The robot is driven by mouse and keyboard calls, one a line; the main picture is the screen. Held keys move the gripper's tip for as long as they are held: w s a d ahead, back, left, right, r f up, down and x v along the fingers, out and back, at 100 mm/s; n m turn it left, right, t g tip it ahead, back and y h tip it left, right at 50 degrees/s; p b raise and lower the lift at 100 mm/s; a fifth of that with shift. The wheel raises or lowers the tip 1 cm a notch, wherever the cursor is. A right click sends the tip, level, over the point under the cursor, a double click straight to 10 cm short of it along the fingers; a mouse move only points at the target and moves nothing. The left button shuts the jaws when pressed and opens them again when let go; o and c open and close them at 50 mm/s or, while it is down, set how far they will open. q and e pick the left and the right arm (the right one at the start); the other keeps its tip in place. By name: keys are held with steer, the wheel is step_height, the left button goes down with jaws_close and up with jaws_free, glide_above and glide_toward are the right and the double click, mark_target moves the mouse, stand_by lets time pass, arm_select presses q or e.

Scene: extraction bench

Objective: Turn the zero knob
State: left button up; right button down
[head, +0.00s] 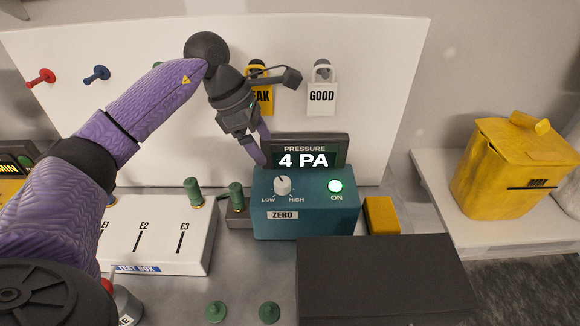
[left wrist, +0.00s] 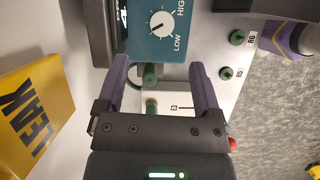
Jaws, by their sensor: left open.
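The zero knob (head: 282,184) is a small white dial on the teal pressure box (head: 310,222), between LOW and HIGH and above the ZERO label. Its pointer is near upright in the head view. The display (head: 305,158) reads 4 PA. The knob also shows at the top of the left wrist view (left wrist: 162,23). My left gripper (head: 259,155) is open, with its purple fingers just behind and left of the knob, touching nothing that I can make out. In the left wrist view the fingers (left wrist: 160,75) are apart with nothing between them. My right gripper does not show.
A white test box (head: 150,225) with green plugs stands left of the pressure box. A yellow block (head: 381,215) is at its right and a dark box (head: 385,275) in front. A white panel (head: 370,80) with hanging tags stands behind. A yellow bin (head: 510,170) is far right.

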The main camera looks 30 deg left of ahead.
mark_target(283, 181)
arm_select(q)
steer(key=x, duration=0.9)
steer(key=shift+s+d+f+b, duration=0.15)
steer(key=shift+f+b, duration=0.2)
jaws_close()
